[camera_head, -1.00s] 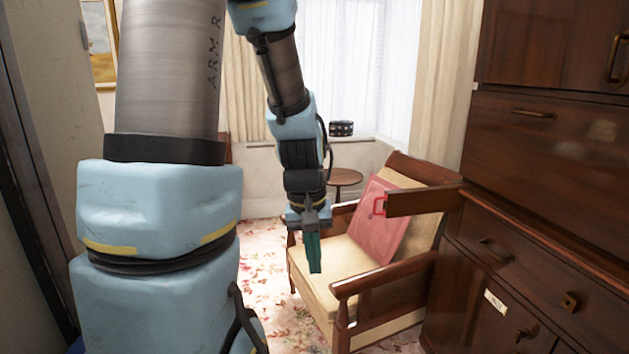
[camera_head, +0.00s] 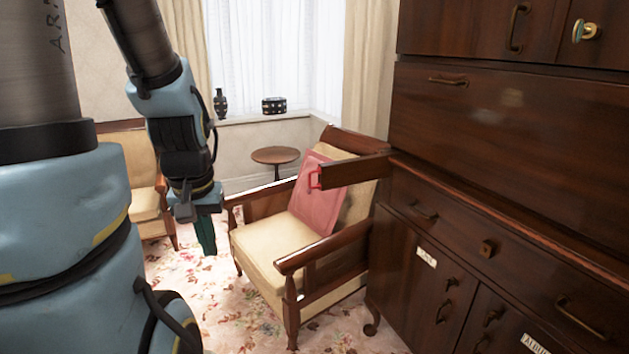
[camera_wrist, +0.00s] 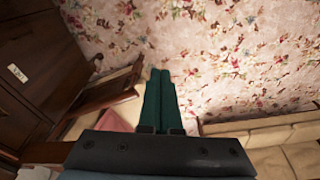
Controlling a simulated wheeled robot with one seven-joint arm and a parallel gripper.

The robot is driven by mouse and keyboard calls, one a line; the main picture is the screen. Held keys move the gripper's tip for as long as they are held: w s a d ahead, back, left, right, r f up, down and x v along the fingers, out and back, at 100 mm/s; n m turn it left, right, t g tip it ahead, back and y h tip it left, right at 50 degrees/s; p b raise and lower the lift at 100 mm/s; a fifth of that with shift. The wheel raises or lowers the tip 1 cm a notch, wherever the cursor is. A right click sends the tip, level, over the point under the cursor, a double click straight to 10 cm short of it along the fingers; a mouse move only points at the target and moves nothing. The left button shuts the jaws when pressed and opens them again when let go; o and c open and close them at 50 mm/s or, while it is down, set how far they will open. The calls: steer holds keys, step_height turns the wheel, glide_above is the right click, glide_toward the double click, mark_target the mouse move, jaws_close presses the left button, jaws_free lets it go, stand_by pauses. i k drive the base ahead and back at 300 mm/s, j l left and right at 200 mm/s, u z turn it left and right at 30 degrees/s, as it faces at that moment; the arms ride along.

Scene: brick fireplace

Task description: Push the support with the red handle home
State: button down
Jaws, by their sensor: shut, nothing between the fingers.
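The support is a dark wooden bar (camera_head: 357,168) that sticks out from the front of the wooden cabinet (camera_head: 500,140) toward the left. Its red handle (camera_head: 314,179) is on its outer end, in front of the armchair's red cushion. My gripper (camera_head: 207,250) points down, left of the armchair and well to the left of the handle, touching nothing. Its green fingers (camera_wrist: 158,98) are together and empty in the wrist view. The handle cannot be made out in the wrist view.
An armchair (camera_head: 262,246) stands below and behind the support. A round side table (camera_head: 275,155) and another chair (camera_head: 142,197) stand farther back. The cabinet fills the right side. Flowered carpet (camera_wrist: 220,60) lies open beneath my gripper.

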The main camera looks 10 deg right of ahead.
mark_target(332, 175)
steer(key=i+l+u, duration=0.5)
steer(key=l+u, duration=0.4)
steer(key=u, duration=0.2)
